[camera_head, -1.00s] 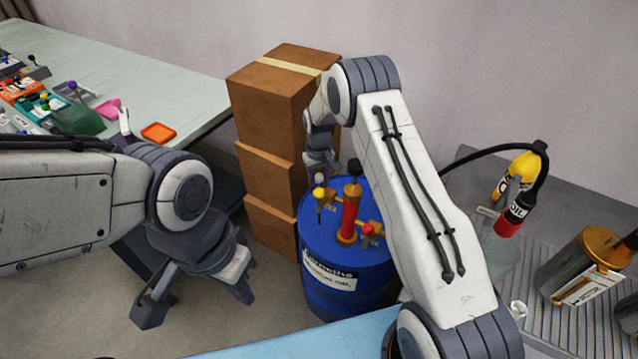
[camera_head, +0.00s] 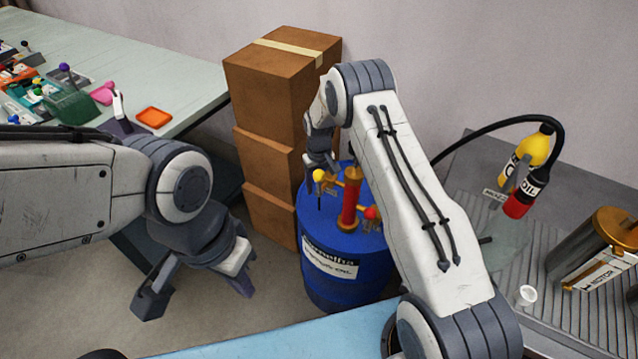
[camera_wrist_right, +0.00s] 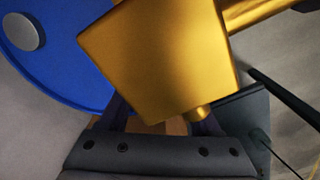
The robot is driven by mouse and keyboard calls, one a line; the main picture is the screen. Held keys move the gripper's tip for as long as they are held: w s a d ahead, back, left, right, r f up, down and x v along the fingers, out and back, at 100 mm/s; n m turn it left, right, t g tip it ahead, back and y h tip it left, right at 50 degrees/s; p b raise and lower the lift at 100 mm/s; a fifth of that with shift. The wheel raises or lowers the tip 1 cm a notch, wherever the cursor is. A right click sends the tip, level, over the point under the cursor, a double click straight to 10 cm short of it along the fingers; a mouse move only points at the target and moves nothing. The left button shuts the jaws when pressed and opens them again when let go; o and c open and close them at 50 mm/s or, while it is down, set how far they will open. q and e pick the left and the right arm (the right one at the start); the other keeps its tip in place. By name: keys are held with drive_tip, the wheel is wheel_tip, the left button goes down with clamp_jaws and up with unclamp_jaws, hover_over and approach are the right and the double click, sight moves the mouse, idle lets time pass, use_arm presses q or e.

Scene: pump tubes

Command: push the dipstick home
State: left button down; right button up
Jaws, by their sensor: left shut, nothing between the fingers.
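A blue drum (camera_head: 347,262) stands on the floor with a red and gold pump (camera_head: 351,198) on its top. A yellow knob (camera_head: 319,175) with a thin dark rod below it is at the pump's left side; I cannot tell if this is the dipstick. In the right wrist view a gold block (camera_wrist_right: 165,60) fills the middle and hides the fingertips. My left gripper (camera_head: 195,298) is shut and empty, over the floor left of the drum.
Stacked cardboard boxes (camera_head: 268,160) stand behind the drum. A grey bench at right holds a yellow and red bottle (camera_head: 525,170), a gold-lidded can (camera_head: 595,250) and a small white cup (camera_head: 527,295). A pale green table (camera_head: 150,75) with small items is at left.

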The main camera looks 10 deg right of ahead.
wheel_tip(320, 180, up, 10)
drive_tip(key=shift+r, duration=0.25)
idle(0.4)
